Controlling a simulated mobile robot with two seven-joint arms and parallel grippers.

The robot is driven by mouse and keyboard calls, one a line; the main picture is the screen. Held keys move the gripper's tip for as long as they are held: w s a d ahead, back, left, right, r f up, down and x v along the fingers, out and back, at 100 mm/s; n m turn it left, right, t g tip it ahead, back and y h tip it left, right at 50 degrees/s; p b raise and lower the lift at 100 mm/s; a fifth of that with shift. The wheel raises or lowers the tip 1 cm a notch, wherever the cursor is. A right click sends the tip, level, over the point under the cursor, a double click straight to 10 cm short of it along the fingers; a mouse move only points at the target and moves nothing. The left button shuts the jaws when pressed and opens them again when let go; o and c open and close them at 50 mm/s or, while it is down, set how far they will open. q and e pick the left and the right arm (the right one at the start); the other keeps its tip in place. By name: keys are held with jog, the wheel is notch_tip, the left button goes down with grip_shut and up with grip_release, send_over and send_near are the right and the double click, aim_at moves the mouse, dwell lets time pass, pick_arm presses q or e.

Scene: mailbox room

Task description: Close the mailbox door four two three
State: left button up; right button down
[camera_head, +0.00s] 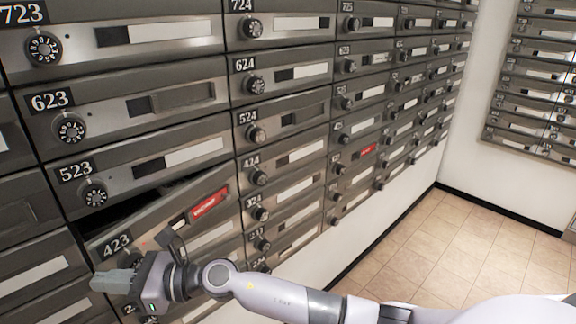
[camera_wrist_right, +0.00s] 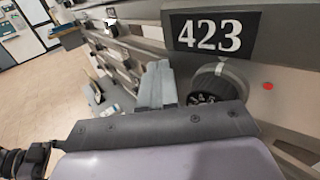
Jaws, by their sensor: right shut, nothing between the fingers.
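The mailbox door 423 (camera_head: 205,207) is partly open in the head view, tilted outward, with a dark gap above it. It carries a red label and a number plate. My right gripper (camera_head: 106,282) is shut and empty, in front of the door's lower left part. In the right wrist view, the 423 plate (camera_wrist_right: 216,35) and the door's round dial (camera_wrist_right: 215,82) are close by, right of the shut fingers (camera_wrist_right: 157,84). Whether the fingers touch the door, I cannot tell. My left gripper is out of view.
Shut mailbox doors surround it, with door 523 (camera_head: 150,160) just above and door 424 (camera_head: 290,160) up to the right. Tiled floor (camera_head: 470,255) lies open at the right. Another mailbox bank (camera_head: 535,90) hangs on the far wall.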

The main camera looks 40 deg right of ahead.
jog(key=shift+w+a+m+t+h, duration=0.35)
jog(key=shift+w+t, duration=0.1)
jog(key=shift+w, duration=0.4)
jog(key=shift+w+a+m+t+h, duration=0.25)
jog(key=shift+w+a+m+t, duration=0.15)
jog(key=shift+w, duration=0.45)
jog(key=shift+s+d, duration=0.1)
jog(key=shift+d, duration=0.05)
